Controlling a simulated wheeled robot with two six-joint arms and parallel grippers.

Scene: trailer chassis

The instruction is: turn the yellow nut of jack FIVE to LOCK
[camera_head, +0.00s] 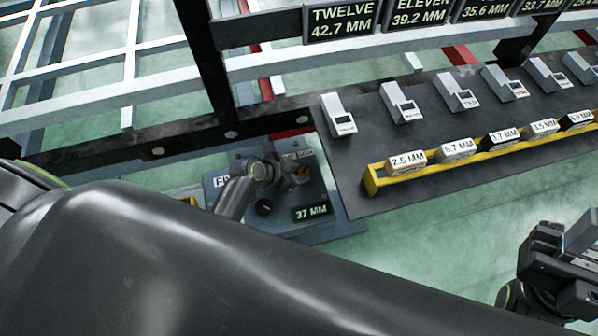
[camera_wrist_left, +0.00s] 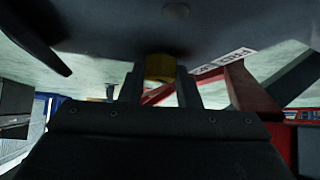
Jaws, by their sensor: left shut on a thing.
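The jack FIVE panel (camera_head: 340,228) is a dark plate in the head view. Its white name label (camera_head: 221,181) is partly covered, and its display (camera_head: 311,212) reads 37 MM. My left gripper (camera_head: 297,174) reaches over the plate and is shut on the yellow nut (camera_head: 304,172), which is mostly hidden there. In the left wrist view the yellow nut (camera_wrist_left: 160,67) sits between the two fingers of the left gripper (camera_wrist_left: 160,88). My right gripper (camera_head: 572,265) is at the lower right edge, away from the panel; its jaw opening is unclear.
A black knob (camera_head: 264,207) sits on the panel beside my left gripper. A yellow rack (camera_head: 372,182) with several labelled blocks stands to the right, before a row of grey units (camera_head: 338,115). Dark and white chassis beams run behind. The green floor (camera_head: 440,240) is open between rack and right gripper.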

